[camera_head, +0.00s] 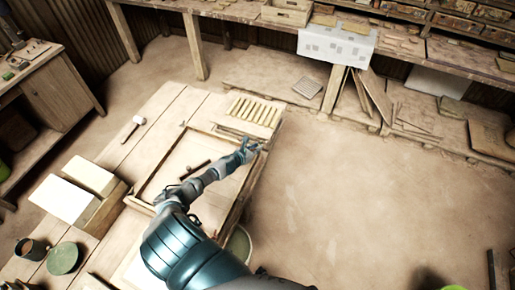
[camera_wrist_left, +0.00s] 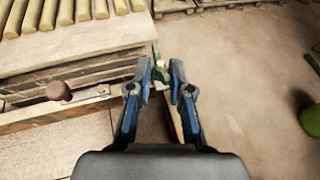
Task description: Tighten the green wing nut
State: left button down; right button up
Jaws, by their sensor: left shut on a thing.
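The green wing nut (camera_wrist_left: 161,74) sits at the corner of the wooden press in the left wrist view. My left gripper (camera_wrist_left: 160,72) has one blue finger on each side of it and is shut on it. In the head view my left gripper (camera_head: 250,149) is at the right edge of the bench, by the corner of the wooden frame (camera_head: 148,182). The nut is too small to make out there, and its thread is not clear in either view. My right gripper is in neither view.
Several wooden rods (camera_head: 252,110) lie side by side just beyond the gripper. A brown round knob (camera_wrist_left: 58,90) stands left of the fingers. A mallet (camera_head: 138,120) and pale blocks (camera_head: 62,200) lie on the bench. The floor (camera_head: 350,200) to the right is open.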

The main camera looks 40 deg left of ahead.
pick_arm(q)
jog(key=m+h, duration=0.1)
jog(key=m+h+b, duration=0.1)
jog(key=h+b, duration=0.1)
jog(key=shift+a+f+m, duration=0.3)
jog(key=shift+a+m, duration=0.1)
jog(key=shift+r+m+g+h+b, duration=0.15)
jog(key=shift+m+g+h+b, duration=0.15)
jog(key=shift+m+h+b, duration=0.25)
jog(key=shift+a+r+h, duration=0.1)
jog(key=shift+r+h, duration=0.05)
jog(key=shift+h, duration=0.1)
jog(key=shift+w, duration=0.1)
jog(key=c, duration=1.1)
grip_release()
jog(key=shift+a, duration=0.2)
